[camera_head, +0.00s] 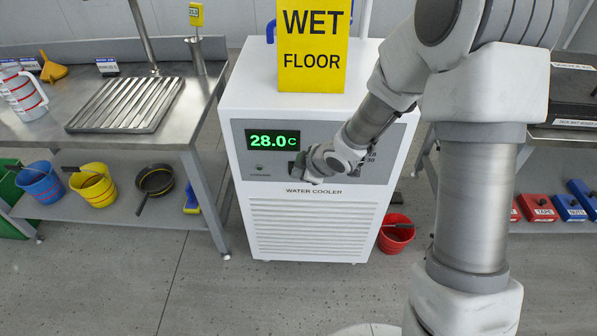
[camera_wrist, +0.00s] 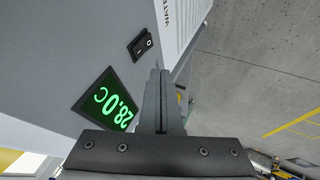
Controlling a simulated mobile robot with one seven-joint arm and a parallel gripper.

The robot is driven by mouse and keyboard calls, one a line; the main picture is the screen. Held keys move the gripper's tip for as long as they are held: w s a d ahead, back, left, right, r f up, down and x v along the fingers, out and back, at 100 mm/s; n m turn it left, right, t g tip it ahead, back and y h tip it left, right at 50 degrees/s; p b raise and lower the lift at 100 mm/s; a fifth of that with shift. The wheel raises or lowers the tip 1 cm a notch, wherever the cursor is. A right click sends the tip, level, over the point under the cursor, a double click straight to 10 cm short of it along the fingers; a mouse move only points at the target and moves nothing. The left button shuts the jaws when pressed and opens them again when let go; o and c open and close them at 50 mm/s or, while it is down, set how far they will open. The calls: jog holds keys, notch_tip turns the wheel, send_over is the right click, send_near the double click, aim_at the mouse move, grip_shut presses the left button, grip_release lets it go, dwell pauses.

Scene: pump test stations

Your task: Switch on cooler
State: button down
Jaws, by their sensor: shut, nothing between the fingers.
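The water cooler (camera_head: 305,225) is a white cabinet with a grey front panel and a green display (camera_head: 272,139) reading 28.0 C. The display (camera_wrist: 108,102) also shows in the wrist view. A black rocker switch (camera_wrist: 142,44) with white marks sits on the panel beside it; I cannot tell which side is pressed. In the head view the switch is not clearly visible, with my gripper (camera_head: 299,168) in front of the panel. My gripper (camera_wrist: 160,74) is shut and empty, its tips close to the switch in the picture but apparently not touching it.
A yellow wet floor sign (camera_head: 312,60) stands on top of the cooler. A steel table (camera_head: 185,118) with a drain rack stands left, and a red bucket (camera_head: 396,234) sits on the floor right of the cooler. The floor in front is clear.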

jog(key=s+d+r+p, duration=0.2)
jog(key=d+r+p, duration=0.1)
jog(key=r, duration=0.5)
jog(key=shift+d+p, duration=0.25)
jog(key=shift+p, duration=0.6)
jog(key=s+d+r+m+t+h, duration=0.1)
jog(key=s+d+r+m+h, duration=0.25)
jog(key=d+r, duration=0.3)
jog(key=s+d+r+m+h, duration=0.25)
jog(key=d+r+m, duration=0.25)
jog(key=r, duration=0.3)
jog(key=s+r+m+g+y, duration=0.1)
jog(key=s+r+m, duration=0.3)
jog(key=s, duration=0.5)
jog(key=s+r+m+y, duration=0.1)
jog(key=s+r+m, duration=0.25)
jog(key=s, duration=0.55)
notch_tip(320, 180, up, 14)
jog(key=p, duration=1.4)
jog(key=shift+w+a+g+h, duration=0.2)
jog(key=shift+a+g+h, duration=0.1)
jog(key=shift+a, duration=0.05)
